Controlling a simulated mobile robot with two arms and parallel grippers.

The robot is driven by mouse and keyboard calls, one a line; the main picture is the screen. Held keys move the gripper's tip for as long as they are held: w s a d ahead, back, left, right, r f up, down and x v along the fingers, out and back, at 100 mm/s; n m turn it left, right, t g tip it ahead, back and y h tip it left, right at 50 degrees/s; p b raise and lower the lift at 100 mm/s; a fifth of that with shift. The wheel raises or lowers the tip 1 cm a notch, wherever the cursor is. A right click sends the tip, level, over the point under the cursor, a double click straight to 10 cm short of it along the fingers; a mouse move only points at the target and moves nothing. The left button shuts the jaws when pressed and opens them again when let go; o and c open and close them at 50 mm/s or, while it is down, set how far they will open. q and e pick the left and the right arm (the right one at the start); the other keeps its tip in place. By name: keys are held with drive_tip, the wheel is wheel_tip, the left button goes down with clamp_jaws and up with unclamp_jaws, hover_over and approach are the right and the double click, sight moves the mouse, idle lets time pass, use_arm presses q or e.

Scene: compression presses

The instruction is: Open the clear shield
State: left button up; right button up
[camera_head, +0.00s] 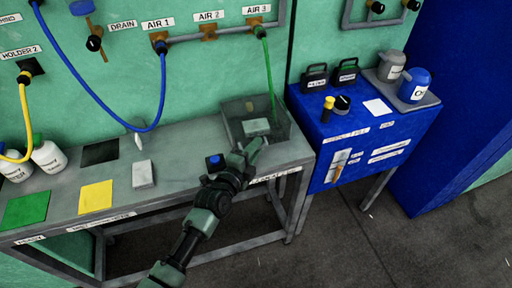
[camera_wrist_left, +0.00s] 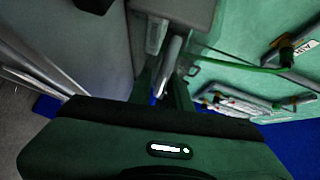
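The clear shield (camera_head: 239,107) is a see-through box-like cover at the right end of the grey workbench. A small pale block (camera_head: 256,127) shows inside it, and a green hose runs down to it. My left gripper (camera_head: 252,149) is at the shield's front lower edge, overlapping it in the head view; contact cannot be told. In the left wrist view, my left gripper (camera_wrist_left: 163,88) has its fingers apart, with a light grey bar (camera_wrist_left: 172,62) at or between their tips. Whether the fingers touch the bar is unclear. My right gripper is not in view.
The grey workbench (camera_head: 190,145) holds a blue button (camera_head: 214,162), a grey block (camera_head: 144,174) and coloured mats. A blue cabinet (camera_head: 345,135) with dark jugs and bottles stands to the right. Coloured hoses hang along the green wall.

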use_arm(q)
drive_tip(key=shift+w, duration=0.15)
clamp_jaws()
drive_tip(key=shift+f, duration=0.1)
idle(1.3)
